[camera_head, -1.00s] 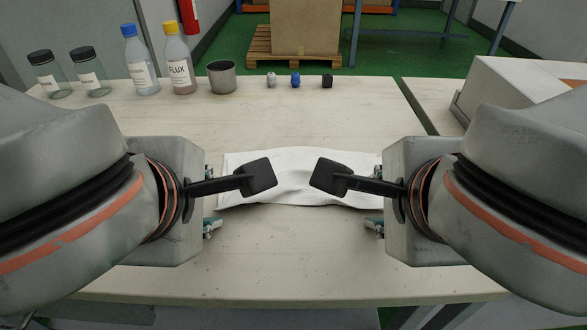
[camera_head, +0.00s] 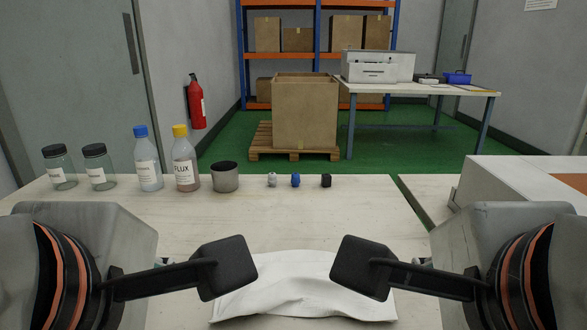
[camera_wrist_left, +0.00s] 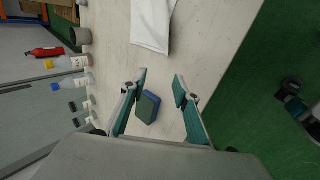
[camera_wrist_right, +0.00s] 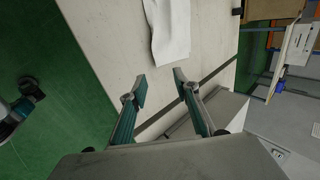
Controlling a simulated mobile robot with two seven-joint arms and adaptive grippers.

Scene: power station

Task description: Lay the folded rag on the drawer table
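A white rag (camera_head: 300,288) lies on the pale worktop (camera_head: 285,225) in front of me, with a raised, wavy surface. Its end shows in the left wrist view (camera_wrist_left: 152,25) and in the right wrist view (camera_wrist_right: 168,32). My left gripper (camera_wrist_left: 160,84) is open and empty, its teal fingers apart and short of the rag. My right gripper (camera_wrist_right: 158,82) is also open and empty, apart from the rag. I cannot tell which surface is the drawer table.
A blue and green block (camera_wrist_left: 148,107) shows between the left fingers. Jars, bottles (camera_head: 184,165) and a grey cup (camera_head: 225,177) stand at the back left, with three small items (camera_head: 295,180) beside them. A white cabinet (camera_head: 515,180) is at right. Beyond stand a box (camera_head: 304,112) and printer table (camera_head: 410,90).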

